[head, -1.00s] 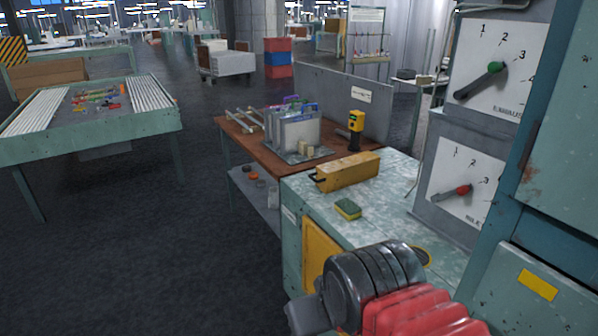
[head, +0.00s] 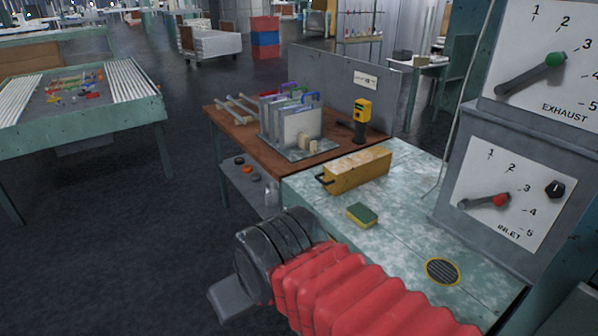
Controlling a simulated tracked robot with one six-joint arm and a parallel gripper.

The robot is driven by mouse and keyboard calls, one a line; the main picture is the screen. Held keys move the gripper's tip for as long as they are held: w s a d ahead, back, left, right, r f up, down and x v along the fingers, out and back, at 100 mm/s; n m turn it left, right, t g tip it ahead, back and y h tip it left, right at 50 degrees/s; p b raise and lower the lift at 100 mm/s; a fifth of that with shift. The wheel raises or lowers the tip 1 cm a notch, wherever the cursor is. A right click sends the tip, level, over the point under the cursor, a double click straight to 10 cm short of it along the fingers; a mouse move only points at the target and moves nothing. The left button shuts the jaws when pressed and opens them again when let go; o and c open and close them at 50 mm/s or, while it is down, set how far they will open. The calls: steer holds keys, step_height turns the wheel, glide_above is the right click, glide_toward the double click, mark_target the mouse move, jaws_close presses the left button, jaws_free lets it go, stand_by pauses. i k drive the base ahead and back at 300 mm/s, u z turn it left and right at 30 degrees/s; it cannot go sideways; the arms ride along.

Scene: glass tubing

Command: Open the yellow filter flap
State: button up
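The yellow panel on the front of the bench cabinet, which may be the filter flap, is hidden behind my arm now. Only a narrow strip of the cabinet front shows above my wrist. My arm, with red bellows and a dark ribbed wrist, reaches across the lower middle of the head view. My gripper (head: 226,300) shows as a grey piece below the wrist, in front of the cabinet. Its fingers cannot be made out, so I cannot tell whether it is open or holds anything.
The pale green bench top (head: 405,205) carries a yellow box with a black handle (head: 360,171), a green and yellow sponge (head: 362,215) and a round yellow-rimmed vent (head: 443,271). Grey dial panels (head: 510,195) stand at right. A wooden table (head: 240,128) adjoins behind.

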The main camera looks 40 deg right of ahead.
mark_target(345, 174)
steer(key=u, duration=0.35)
steer(key=i, duration=1.1)
steer(key=u, duration=0.35)
